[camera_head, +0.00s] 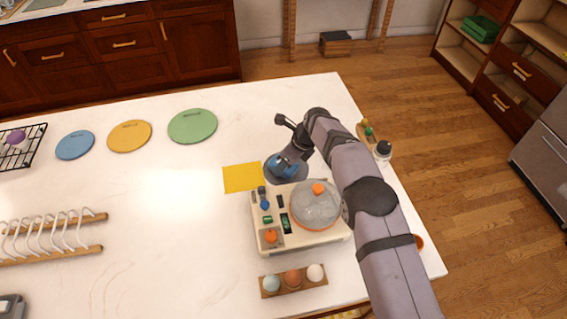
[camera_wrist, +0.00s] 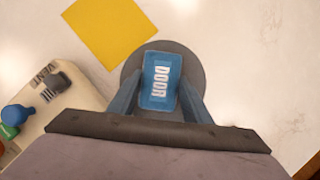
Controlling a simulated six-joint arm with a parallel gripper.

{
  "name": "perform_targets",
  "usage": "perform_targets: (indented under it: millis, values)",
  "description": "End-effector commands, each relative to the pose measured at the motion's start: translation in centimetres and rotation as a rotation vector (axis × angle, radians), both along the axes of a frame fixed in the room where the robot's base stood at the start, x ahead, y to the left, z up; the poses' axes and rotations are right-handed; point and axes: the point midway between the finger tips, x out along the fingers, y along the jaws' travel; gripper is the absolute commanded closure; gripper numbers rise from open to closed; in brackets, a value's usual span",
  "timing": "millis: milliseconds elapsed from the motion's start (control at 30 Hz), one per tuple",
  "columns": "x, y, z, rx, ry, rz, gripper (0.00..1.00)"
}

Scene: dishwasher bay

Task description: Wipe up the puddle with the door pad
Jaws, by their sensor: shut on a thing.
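The door pad is a blue block lettered DOOR (camera_wrist: 160,80). It shows between the two fingers of my gripper (camera_wrist: 160,98) in the wrist view, and my gripper is shut on it. In the head view the blue pad (camera_head: 283,165) is partly hidden by my gripper (camera_head: 284,168). A flat dark grey disc (camera_wrist: 196,66) lies under or behind the pad; I cannot tell whether they touch. No puddle can be clearly made out. A pale bright patch (camera_head: 165,168) on the counter may be only glare.
A yellow square (camera_head: 242,178) lies just left of the disc. A cream appliance (camera_head: 262,244) with a clear domed lid (camera_head: 316,212) stands close in front. An egg tray (camera_head: 294,289) sits nearer. Blue, orange and green round mats (camera_head: 192,126) lie farther left. The counter's middle left is clear.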

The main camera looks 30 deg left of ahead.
Motion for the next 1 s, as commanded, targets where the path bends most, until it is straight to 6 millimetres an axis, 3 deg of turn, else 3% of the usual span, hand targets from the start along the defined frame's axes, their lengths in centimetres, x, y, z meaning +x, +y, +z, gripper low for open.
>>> perform_targets:
  millis: [567,1000]
  values:
    - [3.8,-3.9,-0.2,-0.002,0.0,-0.002,0.77]
    - [0.9,-1.1,-0.1,-0.003,0.002,0.002,0.77]
